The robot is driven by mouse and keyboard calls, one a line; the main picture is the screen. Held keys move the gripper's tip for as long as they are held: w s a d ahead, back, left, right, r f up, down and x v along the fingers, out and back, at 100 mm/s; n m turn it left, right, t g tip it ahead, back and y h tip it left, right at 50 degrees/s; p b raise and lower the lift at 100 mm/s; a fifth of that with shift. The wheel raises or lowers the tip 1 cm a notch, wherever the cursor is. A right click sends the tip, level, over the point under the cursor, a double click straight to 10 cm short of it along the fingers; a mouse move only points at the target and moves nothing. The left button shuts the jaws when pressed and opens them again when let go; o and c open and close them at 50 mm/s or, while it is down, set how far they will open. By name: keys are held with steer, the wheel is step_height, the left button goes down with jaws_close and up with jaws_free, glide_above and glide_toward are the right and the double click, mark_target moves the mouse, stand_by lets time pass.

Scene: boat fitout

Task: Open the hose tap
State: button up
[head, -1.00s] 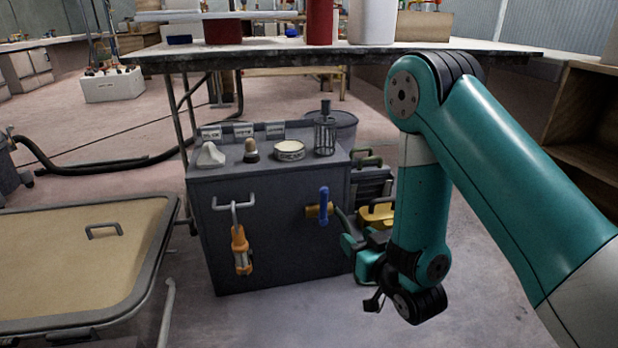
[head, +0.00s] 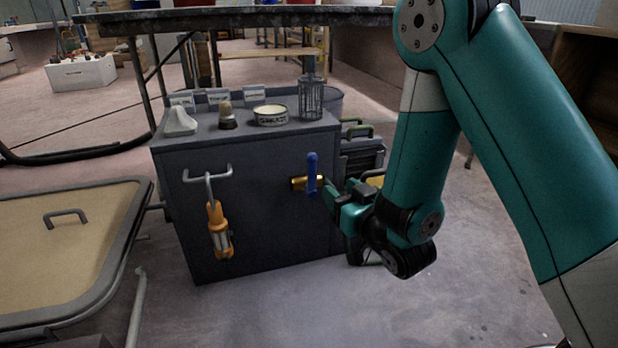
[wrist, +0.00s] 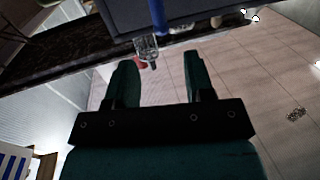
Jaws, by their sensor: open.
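The hose tap is a brass body (head: 299,183) with an upright blue lever handle (head: 312,174), mounted on the front of a dark grey cabinet (head: 260,240). In the wrist view the blue handle (wrist: 158,14) shows at the top, beyond the fingertips and roughly midway between them. My gripper (head: 330,190) is just right of the handle in the head view. In the wrist view my gripper (wrist: 158,72) has its two teal fingers spread apart with nothing between them. Whether a fingertip touches the handle cannot be told.
An orange work lamp (head: 219,232) hangs from a handle on the cabinet's left front. A white item (head: 180,121), a round tin (head: 270,115) and a wire cage (head: 312,98) stand on top. A framed tan panel (head: 60,240) is at left. The floor in front is clear.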

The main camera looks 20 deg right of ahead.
mark_target(314, 163)
steer(key=shift+f+b, duration=0.35)
steer(key=shift+b, duration=0.3)
steer(key=w+p, duration=0.2)
steer(key=w, duration=0.2)
steer(key=w+a+r+p, duration=0.1)
steer(key=w+p, duration=0.2)
steer(key=w, duration=0.1)
steer(key=w+a+p, duration=0.1)
steer(key=w+p, duration=0.1)
steer(key=w, duration=0.2)
steer(key=shift+a+r, duration=0.2)
steer(key=shift+r, duration=0.1)
steer(key=w+p, duration=0.1)
steer(key=p, duration=0.2)
steer(key=shift+a, duration=0.1)
steer(key=shift+w+a+f+p, duration=0.1)
steer(key=shift+w+f+p, duration=0.4)
steer(key=shift+p, duration=0.65)
steer(key=shift+w+r, duration=0.1)
steer(key=shift+w, duration=0.05)
steer(key=shift+c, duration=0.2)
